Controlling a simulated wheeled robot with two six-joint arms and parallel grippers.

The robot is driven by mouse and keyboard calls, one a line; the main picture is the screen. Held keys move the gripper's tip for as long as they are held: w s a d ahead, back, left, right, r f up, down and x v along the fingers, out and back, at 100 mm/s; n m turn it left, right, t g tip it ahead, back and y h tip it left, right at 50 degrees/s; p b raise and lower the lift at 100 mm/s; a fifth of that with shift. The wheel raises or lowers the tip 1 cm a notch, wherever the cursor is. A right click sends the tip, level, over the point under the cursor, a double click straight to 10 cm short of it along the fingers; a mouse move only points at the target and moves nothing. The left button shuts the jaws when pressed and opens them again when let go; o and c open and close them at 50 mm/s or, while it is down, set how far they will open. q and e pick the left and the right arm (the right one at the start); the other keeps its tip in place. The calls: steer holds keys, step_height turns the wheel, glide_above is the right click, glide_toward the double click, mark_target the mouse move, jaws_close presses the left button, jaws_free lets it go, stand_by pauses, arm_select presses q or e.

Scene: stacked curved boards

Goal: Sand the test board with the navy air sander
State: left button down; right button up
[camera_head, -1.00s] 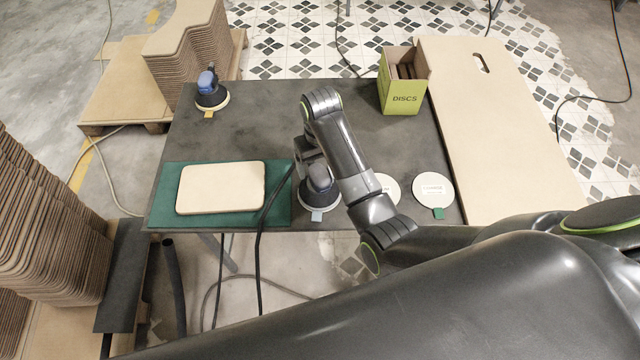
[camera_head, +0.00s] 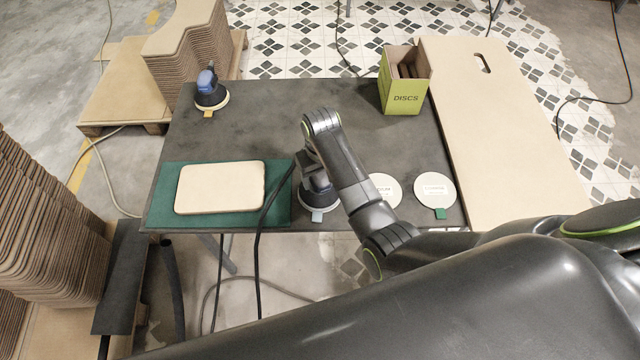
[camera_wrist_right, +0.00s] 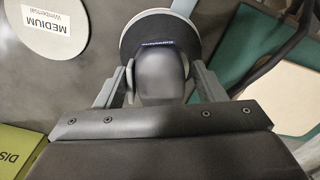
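A sander with a dark grey-navy body (camera_head: 316,184) stands on a round pad at the front middle of the table. My right gripper (camera_wrist_right: 160,76) is around its body from above, one finger on each side. The fingers are spread and look open; whether they touch the body is hard to tell. Another sander, with a brighter blue body (camera_head: 207,88), stands at the back left, apart from me. The tan test board (camera_head: 220,187) lies flat on a green mat (camera_head: 278,205) at the front left. My left gripper is not in view.
Two white discs lie right of the held-over sander, one (camera_head: 385,188) partly behind my arm, one (camera_head: 436,190) with a green tab. A green DISCS box (camera_head: 403,98) stands at the back. A black hose (camera_head: 266,208) crosses the mat's right edge. The table's middle (camera_head: 260,125) is clear.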

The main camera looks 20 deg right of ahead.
steer(key=shift+c, duration=1.3)
steer(key=shift+w+r+p, duration=0.1)
steer(key=shift+r+p, duration=0.25)
steer(key=shift+r, duration=0.25)
steer(key=shift+c, duration=0.7)
steer(key=shift+r+p, duration=0.3)
steer(key=shift+r, duration=1.7)
